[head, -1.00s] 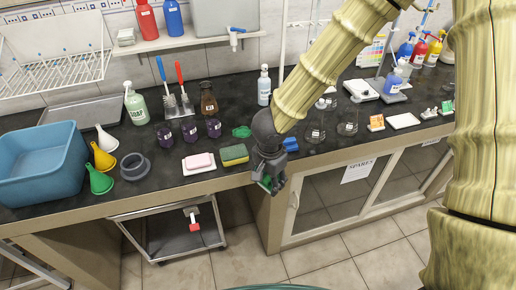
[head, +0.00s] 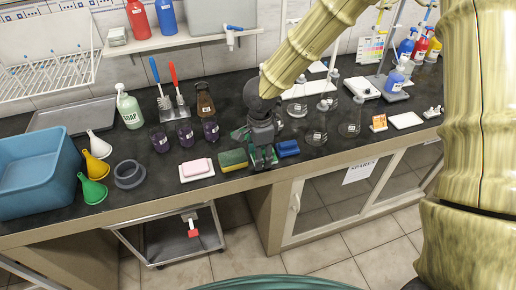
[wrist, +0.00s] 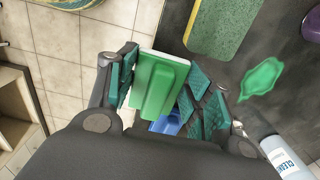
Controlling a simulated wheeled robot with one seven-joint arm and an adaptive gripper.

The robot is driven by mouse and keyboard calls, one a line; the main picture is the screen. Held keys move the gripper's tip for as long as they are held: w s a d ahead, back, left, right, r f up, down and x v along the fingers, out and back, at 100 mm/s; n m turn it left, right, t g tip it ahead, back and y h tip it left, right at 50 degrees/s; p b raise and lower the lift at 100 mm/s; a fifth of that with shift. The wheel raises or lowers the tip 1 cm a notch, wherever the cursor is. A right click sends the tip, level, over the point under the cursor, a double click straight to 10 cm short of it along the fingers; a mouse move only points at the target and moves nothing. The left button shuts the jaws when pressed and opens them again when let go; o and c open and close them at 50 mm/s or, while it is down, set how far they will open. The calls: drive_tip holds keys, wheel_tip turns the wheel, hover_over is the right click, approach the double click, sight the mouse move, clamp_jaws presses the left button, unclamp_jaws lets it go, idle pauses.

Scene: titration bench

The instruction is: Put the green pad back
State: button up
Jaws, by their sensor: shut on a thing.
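My gripper (head: 263,158) is over the front part of the dark bench, between the yellow-green sponge (head: 233,160) and the blue pad (head: 287,148). In the wrist view my gripper (wrist: 162,90) is shut on the green pad (wrist: 155,85), a green block with a raised grip and a white layer along one edge. The pad sits between the teal-lined fingers. The blue pad (wrist: 166,125) shows partly behind it. In the head view my fingers mostly hide the green pad. I cannot tell whether it touches the bench.
A green spill (wrist: 262,77) lies on the bench close to my gripper. The pink block (head: 196,168) on a white tray is left of the sponge. Flasks (head: 316,130) stand right and behind. A white labelled bottle (wrist: 283,155) is near my right finger in the wrist view.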

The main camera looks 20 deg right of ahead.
drive_tip(key=w, duration=0.3)
drive_tip(key=w+p, duration=0.1)
drive_tip(key=w, duration=0.1)
drive_tip(key=shift+d+f, duration=0.3)
drive_tip(key=shift+d, duration=0.1)
drive_tip(key=shift+f+p, duration=0.5)
drive_tip(key=shift+f, duration=1.25)
drive_tip(key=shift+f, duration=0.1)
drive_tip(key=o, duration=1.1)
drive_tip(key=shift+o, duration=0.2)
wheel_tip(320, 180, up, 12)
drive_tip(key=b, duration=0.2)
